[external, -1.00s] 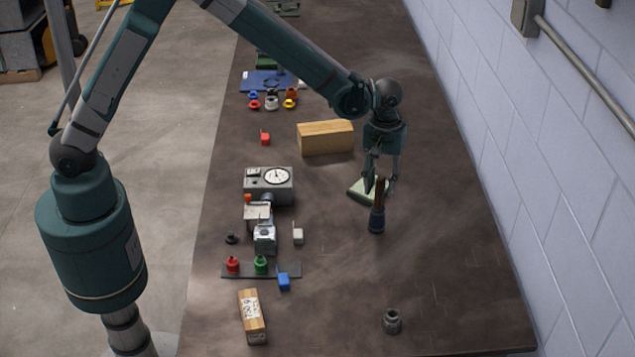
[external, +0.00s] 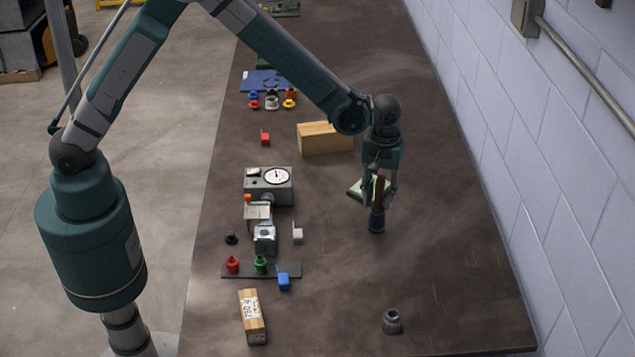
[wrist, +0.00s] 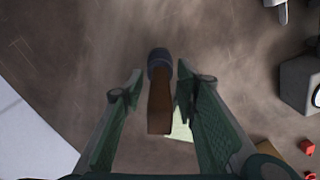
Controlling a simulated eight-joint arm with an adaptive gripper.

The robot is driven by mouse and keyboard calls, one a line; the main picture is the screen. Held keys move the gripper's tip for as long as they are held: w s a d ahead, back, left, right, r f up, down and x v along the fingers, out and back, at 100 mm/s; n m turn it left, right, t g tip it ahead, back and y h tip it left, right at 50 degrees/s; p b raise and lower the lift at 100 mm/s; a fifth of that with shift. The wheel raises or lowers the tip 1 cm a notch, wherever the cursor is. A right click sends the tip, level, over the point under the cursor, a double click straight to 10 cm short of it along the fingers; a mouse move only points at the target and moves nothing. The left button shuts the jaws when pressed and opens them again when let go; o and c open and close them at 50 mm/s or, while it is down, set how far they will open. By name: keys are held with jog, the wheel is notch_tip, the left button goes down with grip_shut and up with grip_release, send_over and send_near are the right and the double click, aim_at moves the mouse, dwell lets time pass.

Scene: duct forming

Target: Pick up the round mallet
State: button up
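The round mallet (external: 377,221) stands upright on the table, with its dark blue-grey head down and its brown wooden handle up. In the wrist view its handle (wrist: 160,104) points toward the camera, and the head lies beyond it. My gripper (external: 379,200) is lowered around the handle from above. In the wrist view my gripper (wrist: 158,78) is open, with one finger on each side of the handle. A gap shows on the left side; the right finger is close to the handle, and I cannot tell whether it touches.
A pale green block (external: 356,190) lies just behind the mallet. A wooden block (external: 325,138) is farther back. A gauge box (external: 269,184) and small fixtures stand to the left. A grey knurled part (external: 391,321) is in front. The wall (external: 560,150) is at right.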

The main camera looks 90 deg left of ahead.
aim_at(381, 178)
grip_shut()
dwell(0.4)
jog(key=shift+r+b, duration=0.3)
jog(key=shift+r, duration=4.7)
